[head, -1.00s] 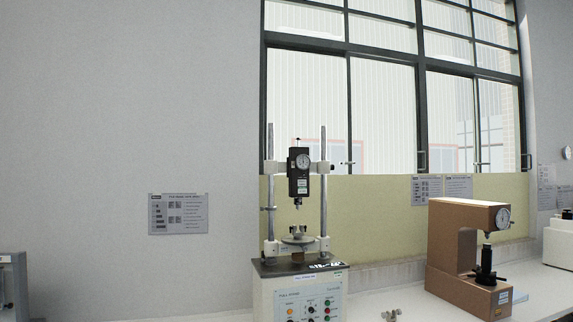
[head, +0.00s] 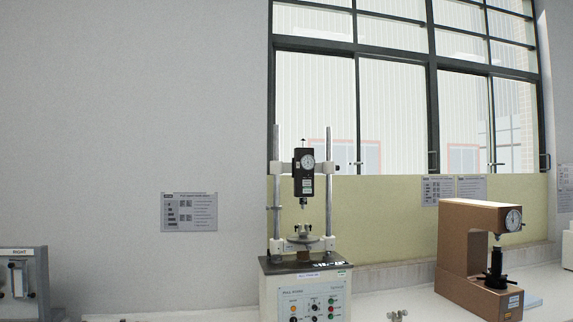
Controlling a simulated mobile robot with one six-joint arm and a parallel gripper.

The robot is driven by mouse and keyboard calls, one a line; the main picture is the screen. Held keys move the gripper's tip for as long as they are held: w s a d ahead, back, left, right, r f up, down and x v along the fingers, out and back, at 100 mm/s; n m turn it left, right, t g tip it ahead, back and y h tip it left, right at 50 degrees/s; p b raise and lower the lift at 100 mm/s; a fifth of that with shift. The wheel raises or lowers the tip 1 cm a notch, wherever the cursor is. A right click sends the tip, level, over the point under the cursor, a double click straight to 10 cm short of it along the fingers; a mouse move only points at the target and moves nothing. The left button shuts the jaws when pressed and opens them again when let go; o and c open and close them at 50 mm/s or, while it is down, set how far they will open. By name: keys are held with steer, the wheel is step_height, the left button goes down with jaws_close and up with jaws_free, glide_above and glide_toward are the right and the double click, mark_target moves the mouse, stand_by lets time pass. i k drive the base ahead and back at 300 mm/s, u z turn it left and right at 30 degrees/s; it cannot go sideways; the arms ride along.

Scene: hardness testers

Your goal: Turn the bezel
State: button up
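Two round dials with rims are in the head view, and I cannot tell which one has the task's bezel. One dial (head: 307,161) is on the black gauge (head: 303,184) held between two upright posts of a test stand. The other dial (head: 513,219) is on the upper front of the brown hardness tester (head: 462,240) at the right. My gripper is not in view.
The stand's base (head: 306,296) carries buttons and knobs. A small metal piece (head: 397,315) lies on the white bench (head: 400,299) between the machines. A grey machine (head: 22,285) is at the left edge. A window and wall signs are behind.

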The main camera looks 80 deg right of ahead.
mark_target(306, 166)
steer(key=u, duration=0.3)
steer(key=k, duration=1.2)
steer(key=z, duration=1.3)
steer(key=i, duration=1.05)
steer(key=u, duration=0.15)
